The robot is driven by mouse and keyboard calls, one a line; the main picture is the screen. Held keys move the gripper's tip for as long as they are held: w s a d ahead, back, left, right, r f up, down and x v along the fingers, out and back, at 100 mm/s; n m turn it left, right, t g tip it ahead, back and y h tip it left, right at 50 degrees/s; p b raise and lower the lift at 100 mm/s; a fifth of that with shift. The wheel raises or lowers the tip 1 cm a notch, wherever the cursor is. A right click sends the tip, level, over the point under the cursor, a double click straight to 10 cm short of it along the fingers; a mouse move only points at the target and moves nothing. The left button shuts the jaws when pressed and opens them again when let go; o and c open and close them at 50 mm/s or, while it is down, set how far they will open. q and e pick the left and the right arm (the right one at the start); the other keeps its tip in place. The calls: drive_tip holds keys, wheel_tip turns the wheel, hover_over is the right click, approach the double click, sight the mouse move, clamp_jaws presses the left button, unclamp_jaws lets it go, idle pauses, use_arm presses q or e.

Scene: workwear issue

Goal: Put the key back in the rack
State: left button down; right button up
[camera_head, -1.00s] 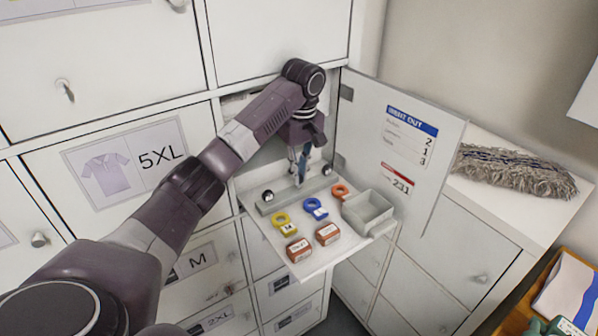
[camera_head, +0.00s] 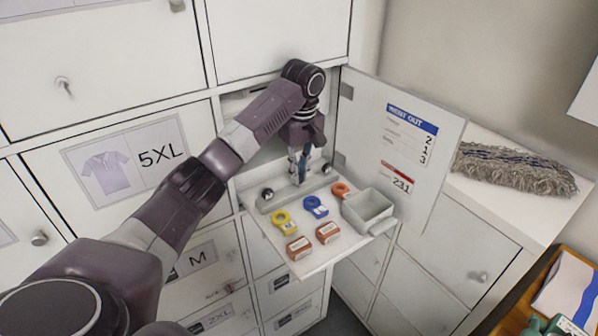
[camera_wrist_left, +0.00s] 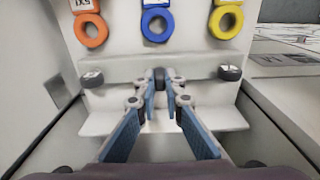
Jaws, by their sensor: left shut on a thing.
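My left gripper (camera_head: 301,176) is at the middle of the grey rack (camera_head: 284,199) on the fold-out shelf, fingers pointing down. In the left wrist view, the gripper (camera_wrist_left: 159,84) is shut on a key (camera_wrist_left: 159,77), of which only a dark round head shows between the fingertips. The key is at the middle of the rack (camera_wrist_left: 204,95); whether it is seated there is hidden. Two similar dark-headed keys stand at the rack's ends, one at the left (camera_head: 267,194) and one at the right (camera_head: 327,169). My right gripper is not in view.
An open door (camera_head: 402,150) stands at the right.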

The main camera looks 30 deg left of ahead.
use_arm(q)
drive_tip(key=shift+f, duration=0.45)
idle(1.2)
drive_tip(key=c, duration=2)
unclamp_jaws()
drive_tip(key=shift+o, duration=0.2)
wheel_tip(320, 180, up, 12)
drive_tip(key=shift+s+d, duration=0.15)
drive_tip(key=shift+d, duration=0.2)
